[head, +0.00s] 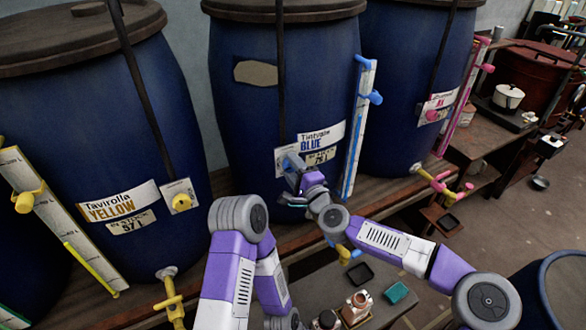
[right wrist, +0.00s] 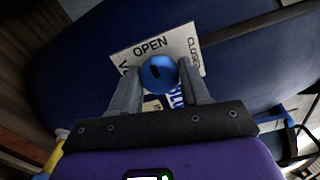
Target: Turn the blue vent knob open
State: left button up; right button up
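The blue vent knob (right wrist: 158,73) sits on a white plate (right wrist: 126,60) marked OPEN and CLOSED, on the front of the middle vat (head: 245,120) labelled Tintvale BLUE. My right gripper (right wrist: 160,78) has one finger on each side of the knob, and the knob fills the gap between the fingertips. The knob's dark mark shows on its face. In the head view my right gripper (head: 294,172) is at the plate (head: 282,158) and hides most of the knob. My left arm rises at the lower middle; its gripper does not show.
A vat labelled YELLOW (head: 70,130) stands left, another blue vat (head: 400,90) right. A sight gauge (head: 358,130) stands close beside the middle vat. A low table (head: 325,285) with small items is below. An open drum (head: 560,285) is at the lower right.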

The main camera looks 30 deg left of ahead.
jog(key=o, duration=0.4)
jog(key=shift+c, duration=0.2)
jog(key=v, duration=0.7)
jog(key=shift+s+d, duration=0.2)
jog(key=s+d+f+n+g+h, duration=0.15)
jog(key=d+f, duration=0.25)
jog(key=f, duration=0.5)
jog(key=s+d+f+n+g+h, duration=0.1)
jog(key=s+d+f+h, duration=0.15)
jog(key=f, duration=0.55)
jog(key=s+d+f+n+g+h, duration=0.15)
jog(key=d+f, duration=0.25)
jog(key=f, duration=0.5)
jog(key=s+d+f+n+g+h, duration=0.1)
jog(key=s+d+f+g+h, duration=0.1)
jog(key=s+d+f, duration=0.6)
jog(key=s+d+f+n+g+h, duration=0.2)
jog(key=s+d+f, duration=0.6)
jog(key=d, duration=0.5)
jog(key=shift+s+g+h, duration=0.45)
jog(key=shift+s+g, duration=0.5)
jog(key=shift+g, duration=0.15)
